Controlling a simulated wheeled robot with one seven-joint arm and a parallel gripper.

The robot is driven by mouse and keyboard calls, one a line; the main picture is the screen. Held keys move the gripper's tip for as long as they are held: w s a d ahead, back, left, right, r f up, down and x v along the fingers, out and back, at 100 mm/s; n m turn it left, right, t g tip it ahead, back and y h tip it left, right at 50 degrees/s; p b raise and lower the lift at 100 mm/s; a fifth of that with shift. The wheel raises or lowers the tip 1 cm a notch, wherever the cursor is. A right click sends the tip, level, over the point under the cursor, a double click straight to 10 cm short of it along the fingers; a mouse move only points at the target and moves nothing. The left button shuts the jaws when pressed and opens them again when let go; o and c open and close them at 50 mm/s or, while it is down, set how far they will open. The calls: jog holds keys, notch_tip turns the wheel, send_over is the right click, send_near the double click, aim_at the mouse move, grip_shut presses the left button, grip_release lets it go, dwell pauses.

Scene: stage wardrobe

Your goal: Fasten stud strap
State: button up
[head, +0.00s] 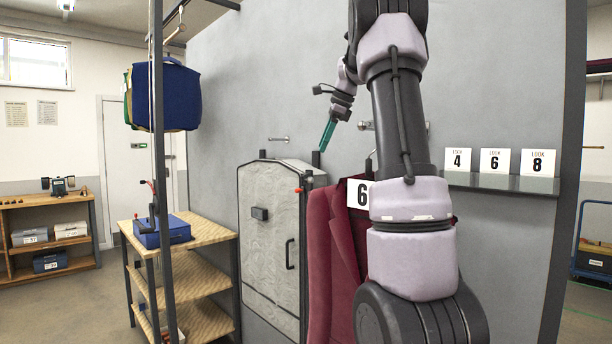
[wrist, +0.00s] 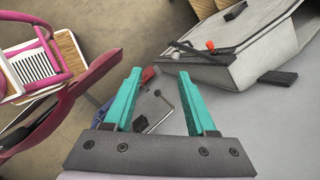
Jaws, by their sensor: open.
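My gripper (head: 324,144), with teal fingers, is open and points down, above the right end of a pale quilted case (head: 265,225). In the wrist view its fingers (wrist: 159,73) stand apart with nothing held between them. The case also shows in the wrist view (wrist: 245,55). A red knob (head: 299,189) sits by its upper right edge, and shows as a red ball (wrist: 210,45) beside dark strips in the wrist view. A black block (wrist: 277,78) is near the case's edge there. I cannot tell for sure which dark piece is the stud strap.
Maroon jackets (head: 335,235) hang just right of the case, partly behind my arm. A wooden shelf unit (head: 190,262) with a blue box (head: 160,232) stands left. Number cards (head: 495,161) stand on a ledge (head: 510,182) at right. The grey wall (head: 240,80) is close behind.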

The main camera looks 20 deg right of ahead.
aim_at(311, 179)
jog(key=w+f+m, duration=0.2)
jog(key=w+f, duration=0.5)
jog(key=f, duration=0.3)
jog(key=shift+w+a+f, duration=0.15)
jog(key=shift+a+f, duration=0.1)
jog(key=shift+f, duration=0.15)
jog(key=shift+c, duration=0.4)
grip_shut()
jog(key=shift+r, duration=0.1)
dwell(0.7)
